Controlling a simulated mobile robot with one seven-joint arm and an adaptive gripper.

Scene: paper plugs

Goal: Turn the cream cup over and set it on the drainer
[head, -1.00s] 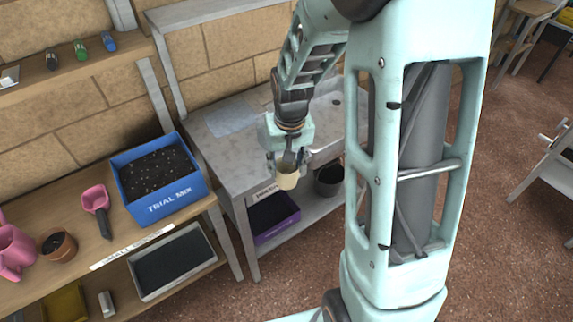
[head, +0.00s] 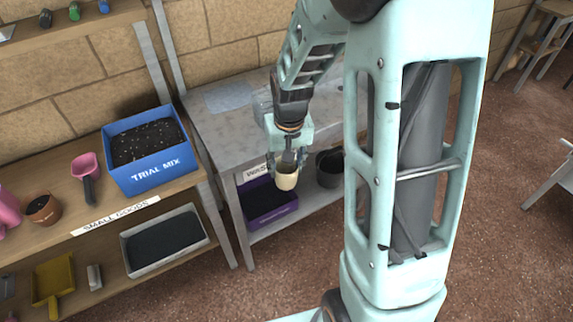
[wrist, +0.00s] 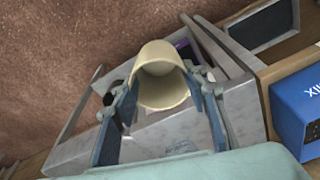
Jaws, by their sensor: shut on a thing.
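The cream cup (head: 287,178) hangs from my gripper (head: 288,160) in the head view, its mouth up and its narrower base down. In the wrist view the cup (wrist: 158,61) sits between the two fingers of my gripper (wrist: 160,84), with its open mouth towards the palm. The fingers are shut on it near the rim. In the head view it appears by the front edge of the grey metal bench (head: 222,137). A pale blue-grey flat sheet (head: 229,97) lies on the bench's back left; I cannot tell if it is the drainer.
A blue box marked TRIAL MIX (head: 160,166), a pink scoop (head: 85,166) and a brown pot (head: 42,212) stand on the wooden bench at left. A purple bin (head: 270,218) and a dark pot (head: 329,170) are on the metal bench's lower shelf. Open floor lies in front.

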